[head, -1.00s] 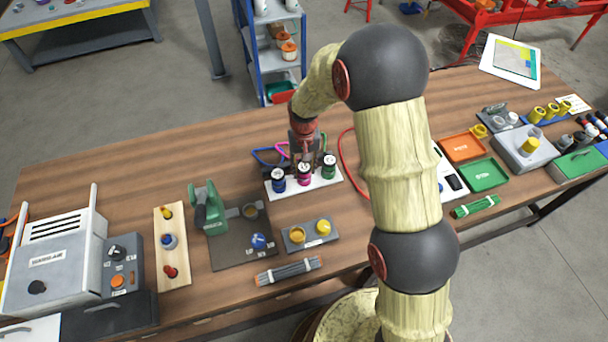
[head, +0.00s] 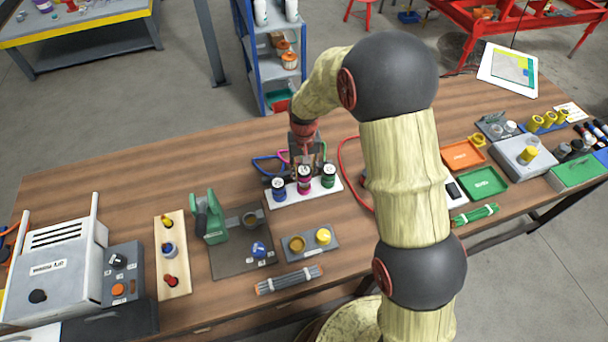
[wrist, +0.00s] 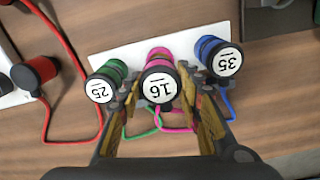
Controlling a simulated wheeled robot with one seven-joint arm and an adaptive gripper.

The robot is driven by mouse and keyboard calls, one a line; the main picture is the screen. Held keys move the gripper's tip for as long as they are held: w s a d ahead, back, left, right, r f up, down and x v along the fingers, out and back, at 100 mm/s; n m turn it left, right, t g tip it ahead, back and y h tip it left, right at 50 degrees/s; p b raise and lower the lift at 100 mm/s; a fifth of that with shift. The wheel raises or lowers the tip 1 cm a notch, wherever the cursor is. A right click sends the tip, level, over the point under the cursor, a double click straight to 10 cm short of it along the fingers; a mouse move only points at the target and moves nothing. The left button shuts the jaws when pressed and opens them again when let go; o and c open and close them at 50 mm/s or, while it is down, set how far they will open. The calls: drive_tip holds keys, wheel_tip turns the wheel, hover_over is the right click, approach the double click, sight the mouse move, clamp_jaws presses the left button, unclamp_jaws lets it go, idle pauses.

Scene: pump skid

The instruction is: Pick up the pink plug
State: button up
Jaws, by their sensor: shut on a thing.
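The pink plug (wrist: 159,62), with a black top and a white label reading 16, stands between the green plug (wrist: 113,70), marked 25, and the blue plug (wrist: 213,47), marked 35. In the head view the pink plug (head: 304,186) is in the middle of the white plate (head: 290,199). My gripper (wrist: 166,112) is shut on the pink plug, with a finger on each side. It also shows in the head view (head: 303,165), reaching from behind. Whether the plug's lower end has left its seat is hidden.
The blue and green plugs stand close beside my fingers. Coloured cords lie behind the plate, and a red cord (head: 343,160) curves at its right. A grey plate with yellow pieces (head: 310,254) lies in front. Bare tabletop (head: 150,165) is free at the back left.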

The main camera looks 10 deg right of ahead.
drive_tip(key=s+a+r+p, duration=0.1)
drive_tip(key=s+r+p, duration=0.1)
drive_tip(key=s+r, duration=0.7)
drive_tip(key=s, duration=0.5)
drive_tip(key=shift+r, duration=0.35)
drive_tip(key=shift+a, duration=0.1)
